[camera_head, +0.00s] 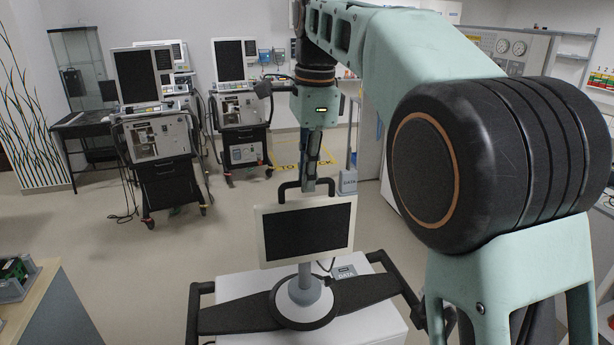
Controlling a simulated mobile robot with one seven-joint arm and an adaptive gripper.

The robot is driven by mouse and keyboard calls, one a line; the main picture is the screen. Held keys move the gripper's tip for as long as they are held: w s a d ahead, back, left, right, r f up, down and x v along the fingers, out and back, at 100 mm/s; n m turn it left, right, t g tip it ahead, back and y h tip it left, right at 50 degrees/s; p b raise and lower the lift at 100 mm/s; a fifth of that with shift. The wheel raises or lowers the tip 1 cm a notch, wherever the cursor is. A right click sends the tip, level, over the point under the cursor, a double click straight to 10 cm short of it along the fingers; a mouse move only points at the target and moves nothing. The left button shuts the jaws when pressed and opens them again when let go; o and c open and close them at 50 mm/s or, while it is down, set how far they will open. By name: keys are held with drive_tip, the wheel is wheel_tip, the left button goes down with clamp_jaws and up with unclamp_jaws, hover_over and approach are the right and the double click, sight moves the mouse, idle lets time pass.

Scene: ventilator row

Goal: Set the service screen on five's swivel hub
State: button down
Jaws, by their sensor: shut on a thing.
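The service screen (306,231) is a flat dark panel in a cream frame, with a black loop handle on top. It is upright in the lower middle of the head view. My gripper (310,186) points down from above and is shut on the handle; the fingertips are partly merged with it. Directly below the screen is a grey post (304,291) on a round black-ringed swivel hub (303,322). The hub sits on a white cart (240,284). No number five is readable.
Black handles flank the cart, the right one (398,279) near my arm. Two ventilators with screens (137,76) (236,60) stand at the back left. A bench (60,310) is at lower left. Floor between is clear.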

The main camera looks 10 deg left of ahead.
drive_tip(key=shift+f+b, duration=0.75)
drive_tip(key=shift+f, duration=0.25)
idle(1.5)
